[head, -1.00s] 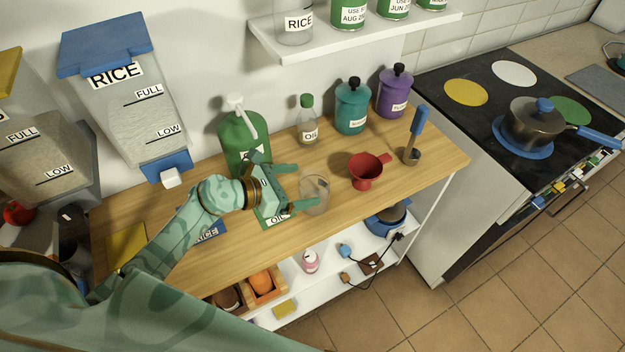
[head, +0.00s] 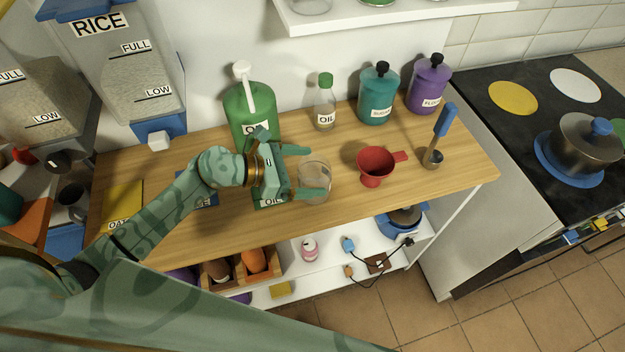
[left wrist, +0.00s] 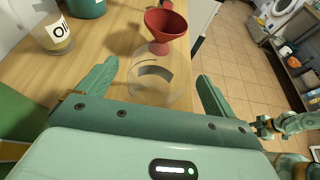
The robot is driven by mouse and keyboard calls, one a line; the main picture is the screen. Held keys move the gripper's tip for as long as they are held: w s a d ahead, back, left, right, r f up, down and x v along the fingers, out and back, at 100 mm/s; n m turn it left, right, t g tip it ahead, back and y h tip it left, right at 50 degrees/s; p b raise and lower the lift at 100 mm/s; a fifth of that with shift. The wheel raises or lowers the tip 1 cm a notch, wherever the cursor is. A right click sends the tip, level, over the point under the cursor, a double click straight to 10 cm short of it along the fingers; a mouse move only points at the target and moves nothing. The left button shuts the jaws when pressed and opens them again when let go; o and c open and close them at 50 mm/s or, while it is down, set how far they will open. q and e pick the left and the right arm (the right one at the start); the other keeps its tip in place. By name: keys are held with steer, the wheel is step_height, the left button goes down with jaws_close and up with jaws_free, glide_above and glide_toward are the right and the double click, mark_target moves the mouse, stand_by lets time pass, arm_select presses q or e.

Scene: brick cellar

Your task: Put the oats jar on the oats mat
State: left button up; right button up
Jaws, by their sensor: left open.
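The yellow oats mat (head: 122,203) lies at the left end of the wooden counter, its label partly cut off by my arm. A clear, see-through jar (head: 316,178) stands on the counter; I cannot read any label on it. It also shows in the left wrist view (left wrist: 150,88), with a dark curved patch. My left gripper (head: 314,171) is open, its fingers reaching on either side of the clear jar, with no clear grip on it. In the left wrist view, a green arm at the right edge seems to end in my right gripper (left wrist: 262,126); its jaws are too small to read.
A red funnel (head: 374,165) and a blue-handled scoop (head: 440,137) stand right of the jar. Behind are a green pump bottle (head: 250,112), a small oil bottle (head: 324,104), and teal (head: 378,95) and purple (head: 428,86) canisters.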

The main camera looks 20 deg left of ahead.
mark_target(329, 169)
arm_select(q)
steer(key=x, duration=0.4)
steer(key=shift+w, duration=0.1)
steer(key=shift+c, duration=0.6)
steer(key=c, duration=1)
arm_select(e)
steer(key=shift+w+d+f, duration=0.1)
steer(key=shift+w+d, duration=0.3)
steer(key=shift+w, duration=0.05)
arm_select(q)
steer(key=shift+r, duration=0.2)
